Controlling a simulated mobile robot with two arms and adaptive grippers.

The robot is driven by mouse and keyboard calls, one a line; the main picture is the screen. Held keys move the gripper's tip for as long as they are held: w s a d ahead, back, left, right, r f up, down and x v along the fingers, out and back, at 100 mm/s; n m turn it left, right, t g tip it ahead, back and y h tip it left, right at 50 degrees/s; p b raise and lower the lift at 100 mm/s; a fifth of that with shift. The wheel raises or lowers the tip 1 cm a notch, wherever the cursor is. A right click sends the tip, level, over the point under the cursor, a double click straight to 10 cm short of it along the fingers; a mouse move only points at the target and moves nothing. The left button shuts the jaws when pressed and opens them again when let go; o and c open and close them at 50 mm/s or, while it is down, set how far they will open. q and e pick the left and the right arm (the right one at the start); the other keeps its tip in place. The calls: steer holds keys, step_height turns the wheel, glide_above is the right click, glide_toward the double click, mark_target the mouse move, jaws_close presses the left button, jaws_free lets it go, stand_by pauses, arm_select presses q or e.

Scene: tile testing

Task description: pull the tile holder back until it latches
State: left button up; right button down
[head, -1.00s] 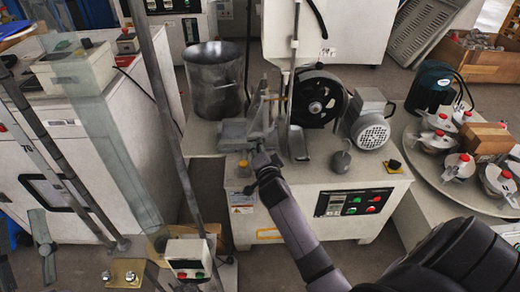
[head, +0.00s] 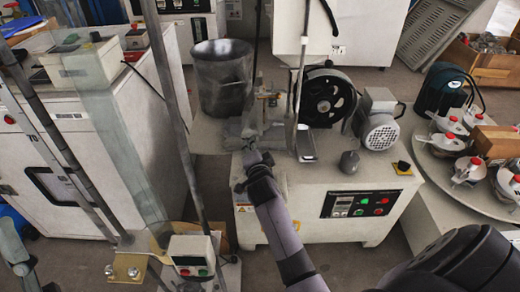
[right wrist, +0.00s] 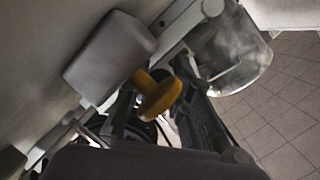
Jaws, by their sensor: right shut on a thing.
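The tile holder (head: 238,128) is the grey metal slide assembly on top of the white machine's left front. In the right wrist view its grey block (right wrist: 110,60) shows close up with a yellow knob (right wrist: 160,98) on a short stem. My right gripper (head: 250,148) is at the front of the holder, shut on it. In the right wrist view the dark fingers (right wrist: 165,118) reach up beside the knob; the exact contact is partly hidden. The latch cannot be made out. My left gripper is not clearly in view.
On the white machine (head: 290,200) are a black wheel (head: 324,97), a motor (head: 379,125) and a dark round knob (head: 349,162). A metal bucket (head: 221,85) stands behind left. A pole stand with a control box (head: 190,258) is close on the left.

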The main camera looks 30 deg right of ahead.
mark_target(251, 122)
steer(key=shift+w+a, duration=0.15)
steer(key=shift+a, duration=0.05)
steer(key=c, duration=1.4)
jaws_free()
step_height(251, 122, up, 10)
steer(key=shift+r, duration=0.1)
